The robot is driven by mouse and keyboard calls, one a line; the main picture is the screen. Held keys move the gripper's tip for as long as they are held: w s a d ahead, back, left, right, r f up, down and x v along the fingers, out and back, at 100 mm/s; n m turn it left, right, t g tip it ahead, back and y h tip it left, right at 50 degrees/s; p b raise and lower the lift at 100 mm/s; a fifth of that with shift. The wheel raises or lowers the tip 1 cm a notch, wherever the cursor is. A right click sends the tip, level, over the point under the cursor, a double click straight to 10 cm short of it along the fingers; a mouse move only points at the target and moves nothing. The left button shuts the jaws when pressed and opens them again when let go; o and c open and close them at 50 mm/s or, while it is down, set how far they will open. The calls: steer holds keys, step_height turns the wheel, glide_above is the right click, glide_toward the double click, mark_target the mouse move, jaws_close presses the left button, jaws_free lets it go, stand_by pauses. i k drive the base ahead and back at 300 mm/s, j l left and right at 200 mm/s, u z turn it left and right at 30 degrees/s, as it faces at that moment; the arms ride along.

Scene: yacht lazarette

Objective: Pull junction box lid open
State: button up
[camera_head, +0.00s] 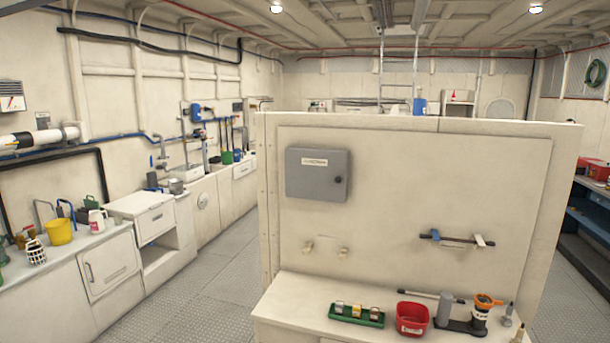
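The junction box (317,174) is a grey rectangular box on the upper left of the cream partition panel. Its lid (310,183) looks shut and flush, with a small pale label near the top and a dark round knob (338,180) at its right side. My gripper is not in view, so where it is relative to the box cannot be seen.
Below the panel, a counter (300,316) holds a green tray (357,316) with small items, a red container (411,319) and an orange-black tool (483,310). A bar (457,239) is mounted on the panel. The floor (214,300) left of it is clear.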

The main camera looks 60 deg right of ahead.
mark_target(318, 175)
steer(key=z, duration=1.8)
steer(key=i+l+z, duration=0.15)
steer(key=l, duration=0.15)
